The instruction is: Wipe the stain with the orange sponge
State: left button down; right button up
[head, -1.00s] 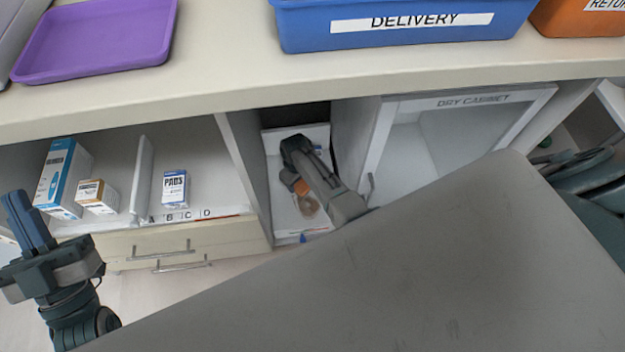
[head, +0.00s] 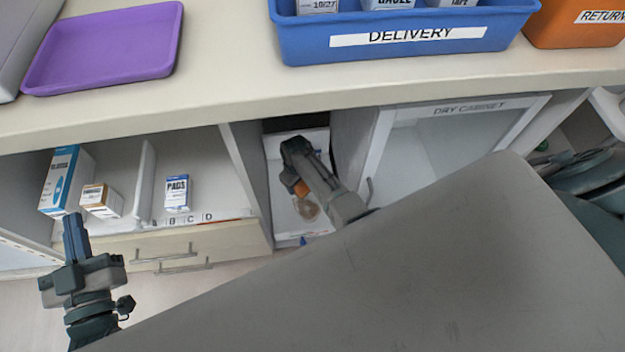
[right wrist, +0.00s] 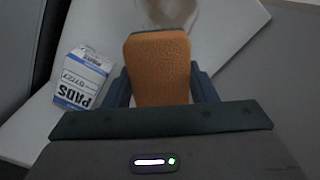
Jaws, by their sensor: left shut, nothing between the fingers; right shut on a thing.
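The orange sponge (right wrist: 158,68) is between the fingers of my right gripper (right wrist: 160,90), which is shut on it. In the head view the sponge (head: 301,188) shows as a small orange patch beside my right gripper (head: 296,165), inside the narrow white compartment. The brownish stain (head: 308,208) lies on the white surface there, just in front of the sponge. In the right wrist view the stain (right wrist: 168,12) is at the top edge, just beyond the sponge; I cannot tell whether they touch. My left gripper (head: 73,222) is shut and empty, in front of the left shelf.
A PADS box (right wrist: 82,78) lies beside the sponge in the right wrist view. Compartment walls stand close on both sides. The left shelf holds a PADS box (head: 177,193) and other boxes. The countertop above holds a purple tray (head: 60,82) and a blue DELIVERY bin (head: 300,52).

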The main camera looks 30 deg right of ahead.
pick_arm(q)
jog(key=s+f+g+p, duration=0.1)
jog(key=s+f+g, duration=0.2)
jog(key=f+g, duration=0.3)
jog(key=shift+s+d+f+n+p, duration=0.2)
jog(key=shift+d+f+n+p, duration=0.15)
jog(key=shift+f, duration=1.45)
